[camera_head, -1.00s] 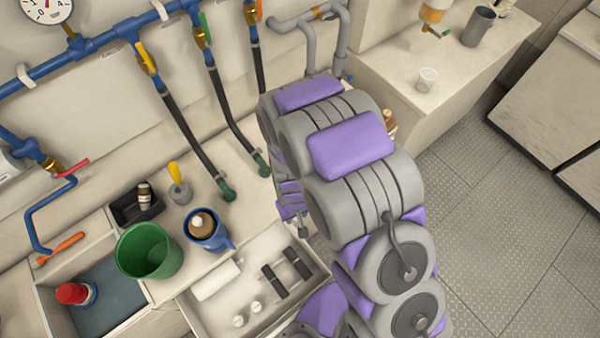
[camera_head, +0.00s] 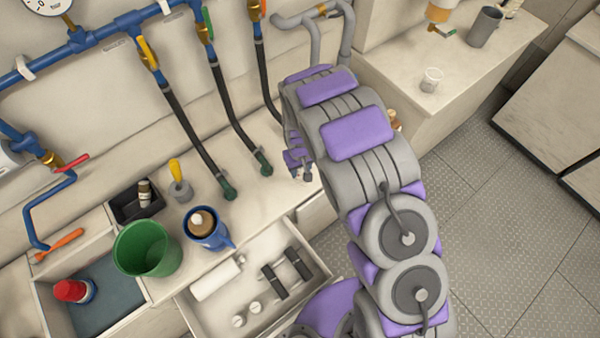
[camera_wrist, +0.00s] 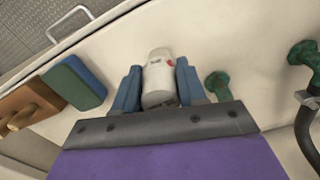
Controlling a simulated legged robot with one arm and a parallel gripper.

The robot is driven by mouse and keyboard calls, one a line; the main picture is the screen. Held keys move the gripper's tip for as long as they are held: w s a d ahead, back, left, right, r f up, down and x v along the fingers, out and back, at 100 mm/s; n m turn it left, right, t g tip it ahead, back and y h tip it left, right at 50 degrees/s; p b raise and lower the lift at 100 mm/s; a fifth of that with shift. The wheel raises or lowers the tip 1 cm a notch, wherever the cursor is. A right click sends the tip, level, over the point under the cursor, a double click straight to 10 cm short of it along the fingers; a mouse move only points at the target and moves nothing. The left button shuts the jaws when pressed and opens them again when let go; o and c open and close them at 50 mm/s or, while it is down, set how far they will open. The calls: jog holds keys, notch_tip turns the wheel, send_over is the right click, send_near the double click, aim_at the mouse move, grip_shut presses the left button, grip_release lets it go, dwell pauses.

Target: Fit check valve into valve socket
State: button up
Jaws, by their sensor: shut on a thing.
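In the head view my gripper (camera_head: 304,172) is small and partly hidden by my arm, near the counter's right end, and the held part cannot be made out. I cannot clearly identify the valve socket in either view.
Black hoses end in green fittings (camera_head: 262,163) on the counter, left of my gripper; one green fitting (camera_wrist: 218,85) is close right in the wrist view. A blue-green block (camera_wrist: 75,82) and a brown wooden item (camera_wrist: 30,106) lie left. An open drawer (camera_head: 205,322) is below.

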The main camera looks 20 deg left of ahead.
aim_at(301, 174)
notch_tip(301, 174, down, 4)
jog(key=shift+d+r+b, duration=0.1)
jog(key=shift+r+b, duration=0.15)
jog(key=shift+b, duration=0.1)
jog(key=o, duration=1.1)
jog(key=shift+c, duration=0.2)
